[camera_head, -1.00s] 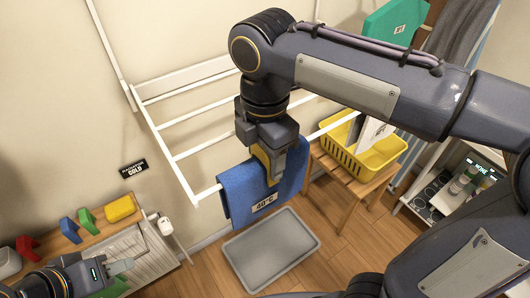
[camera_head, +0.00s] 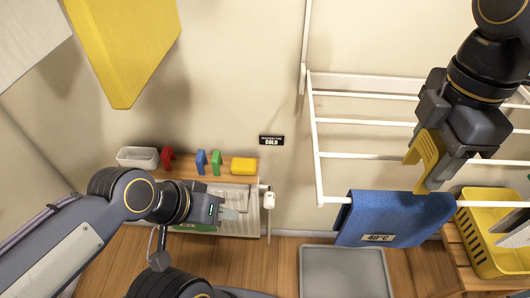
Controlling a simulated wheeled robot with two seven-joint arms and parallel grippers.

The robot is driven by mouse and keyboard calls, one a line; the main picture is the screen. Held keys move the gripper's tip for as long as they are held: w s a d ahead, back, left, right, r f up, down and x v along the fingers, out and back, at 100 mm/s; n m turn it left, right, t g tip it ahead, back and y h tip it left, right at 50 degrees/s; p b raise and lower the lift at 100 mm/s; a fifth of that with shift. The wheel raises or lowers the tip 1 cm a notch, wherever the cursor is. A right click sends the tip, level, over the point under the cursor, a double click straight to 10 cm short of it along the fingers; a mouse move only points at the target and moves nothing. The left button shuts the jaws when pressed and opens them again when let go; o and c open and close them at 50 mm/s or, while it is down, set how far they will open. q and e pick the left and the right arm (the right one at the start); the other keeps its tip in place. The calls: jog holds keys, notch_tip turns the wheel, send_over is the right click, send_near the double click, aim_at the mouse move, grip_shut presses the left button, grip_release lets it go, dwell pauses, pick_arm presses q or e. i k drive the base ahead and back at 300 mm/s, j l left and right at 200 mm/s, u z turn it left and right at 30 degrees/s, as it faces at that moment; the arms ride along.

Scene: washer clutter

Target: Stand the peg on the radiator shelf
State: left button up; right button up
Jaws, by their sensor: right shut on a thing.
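My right gripper (camera_head: 441,165) is shut on a yellow peg (camera_head: 430,150) at the drying rack. The peg's lower tip is at the top edge of the hanging blue towel (camera_head: 398,215); I cannot tell if they touch. The wooden radiator shelf (camera_head: 184,167) is at left centre, above the pale radiator (camera_head: 245,222). Red (camera_head: 167,159), blue (camera_head: 201,160) and green (camera_head: 216,162) pegs stand on it, with a yellow block (camera_head: 243,165) at its right end. My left gripper (camera_head: 232,213) is in front of the radiator; its finger gap is unclear.
A white dish (camera_head: 137,157) is at the shelf's left end. The white rack (camera_head: 318,160) stands between shelf and peg. A grey tray (camera_head: 343,270) lies on the floor and a yellow basket (camera_head: 480,245) is at lower right. A large yellow panel (camera_head: 125,45) hangs at upper left.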

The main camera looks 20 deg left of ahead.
aim_at(183, 166)
jog(key=u, duration=0.45)
jog(key=k+j+u, duration=0.1)
jog(key=u, duration=0.4)
jog(key=j+u, duration=0.1)
jog(key=u, duration=0.35)
jog(key=k+j+u, duration=0.1)
jog(key=u, duration=0.4)
jog(key=i+u, duration=0.25)
jog(key=u, duration=0.15)
jog(key=i+l, duration=0.55)
jog(key=i+l+z, duration=0.05)
jog(key=i, duration=0.05)
